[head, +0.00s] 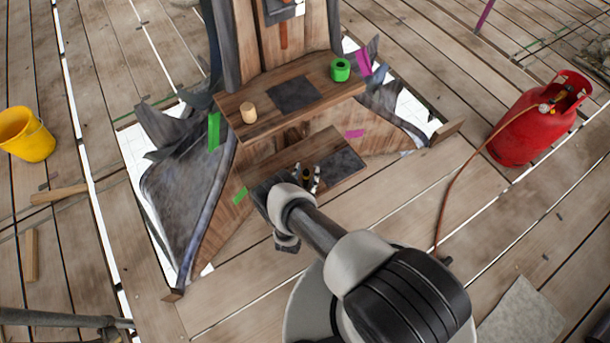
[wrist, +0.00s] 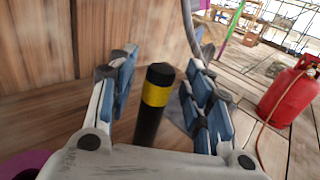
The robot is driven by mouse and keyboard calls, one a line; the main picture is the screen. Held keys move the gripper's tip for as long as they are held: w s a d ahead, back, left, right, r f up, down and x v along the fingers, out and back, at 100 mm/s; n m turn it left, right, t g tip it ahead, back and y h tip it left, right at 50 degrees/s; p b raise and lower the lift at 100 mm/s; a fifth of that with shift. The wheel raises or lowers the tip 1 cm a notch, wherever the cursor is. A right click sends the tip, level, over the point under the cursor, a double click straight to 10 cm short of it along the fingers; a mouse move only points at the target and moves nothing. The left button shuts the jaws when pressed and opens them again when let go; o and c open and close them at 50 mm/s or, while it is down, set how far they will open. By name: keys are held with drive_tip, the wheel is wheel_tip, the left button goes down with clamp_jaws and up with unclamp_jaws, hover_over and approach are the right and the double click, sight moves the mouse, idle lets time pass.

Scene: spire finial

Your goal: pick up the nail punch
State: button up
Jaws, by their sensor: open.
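The nail punch (wrist: 152,105) is a dark rod with a yellow band near its rounded top. In the wrist view it stands upright between the two blue-padded fingers of my gripper (wrist: 163,80), with gaps on both sides. The fingers are open and do not close on it. In the head view my gripper (head: 306,180) is at the lower wooden step (head: 270,164), and the punch (head: 306,174) shows as a small dark and yellow spot between the fingers. The punch's lower end is hidden behind the gripper body.
The upper step (head: 320,97) holds a green ring-shaped roll (head: 340,70) and a small wooden cylinder (head: 248,112). A wooden panel rises behind the punch. A red gas cylinder (head: 530,125) with a hose stands right, a yellow bucket (head: 28,140) left.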

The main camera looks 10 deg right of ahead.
drive_tip(key=shift+w, duration=0.3)
drive_tip(key=shift+r, duration=0.1)
drive_tip(key=shift+s, duration=0.1)
drive_tip(key=shift+c, duration=0.3)
clamp_jaws()
